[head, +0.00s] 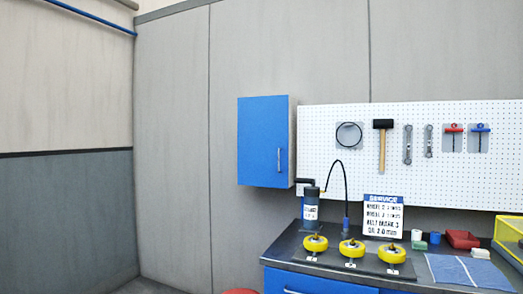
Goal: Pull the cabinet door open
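A blue-fronted wall cabinet (262,142) with grey sides hangs on the grey wall, left of the pegboard. Its door looks shut. A slim vertical metal handle (279,160) sits near the door's right edge, in the lower half. Neither of my grippers shows in the head view.
Below stands a dark-topped workbench (282,246) with a blue front. It holds a dark blue cylinder (310,205), several yellow wheels, a service sign (383,216), a blue cloth (460,270) and a yellow crate (508,230). Tools hang on the white pegboard (450,185). The wall left of the cabinet is bare.

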